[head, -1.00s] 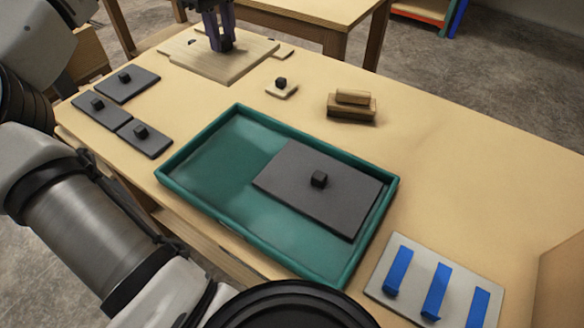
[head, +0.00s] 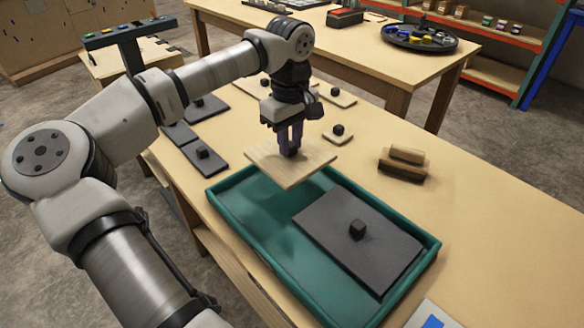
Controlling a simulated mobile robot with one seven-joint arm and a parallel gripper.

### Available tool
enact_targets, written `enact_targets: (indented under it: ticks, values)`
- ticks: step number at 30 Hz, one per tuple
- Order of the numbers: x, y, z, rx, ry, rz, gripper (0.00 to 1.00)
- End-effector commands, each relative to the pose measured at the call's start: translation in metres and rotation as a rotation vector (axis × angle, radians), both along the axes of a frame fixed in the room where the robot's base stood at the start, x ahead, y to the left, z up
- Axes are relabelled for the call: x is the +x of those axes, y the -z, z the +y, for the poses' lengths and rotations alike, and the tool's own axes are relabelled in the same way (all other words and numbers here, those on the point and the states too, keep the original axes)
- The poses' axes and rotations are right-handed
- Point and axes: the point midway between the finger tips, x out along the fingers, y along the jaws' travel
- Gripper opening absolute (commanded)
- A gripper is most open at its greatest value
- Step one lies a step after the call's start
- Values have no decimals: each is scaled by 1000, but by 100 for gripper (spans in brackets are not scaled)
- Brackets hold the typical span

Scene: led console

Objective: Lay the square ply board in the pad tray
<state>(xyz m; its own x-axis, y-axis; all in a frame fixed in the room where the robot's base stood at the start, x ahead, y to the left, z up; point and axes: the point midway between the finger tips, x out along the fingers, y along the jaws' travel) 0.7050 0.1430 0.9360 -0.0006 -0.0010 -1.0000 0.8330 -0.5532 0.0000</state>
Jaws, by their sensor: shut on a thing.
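My gripper (head: 290,150) is shut on the square ply board (head: 276,172), seemingly by a grip point at its middle that the fingers hide. The pale board is about level and held in the air over the far left end of the pad tray (head: 250,222). Its near edge overlaps the tray's far rim in the head view. The tray is teal with a low raised rim. A dark grey rectangular board (head: 325,225) with a black knob lies in its right part. The left part of the tray floor is bare.
Dark boards with black knobs (head: 207,162) lie left of the tray. Small ply pieces with black knobs (head: 337,138) lie behind it. A wooden block (head: 402,165) stands to the back right. A plate with a blue strip (head: 432,320) shows at the bottom edge.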

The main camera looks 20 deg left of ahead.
Motion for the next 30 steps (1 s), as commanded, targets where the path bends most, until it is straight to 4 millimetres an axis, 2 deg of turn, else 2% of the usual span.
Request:
enact_targets:
  ticks: [3,11,18,29,30]
  values:
    - [0,21,0,-1,1,1,0]
    - [0,41,0,0,0,0,0]
    - [0,74,0,-1,0,-1,0]
    - [0,80,0,0,0,-1,0]
    - [0,81,0,1,0,-1,24]
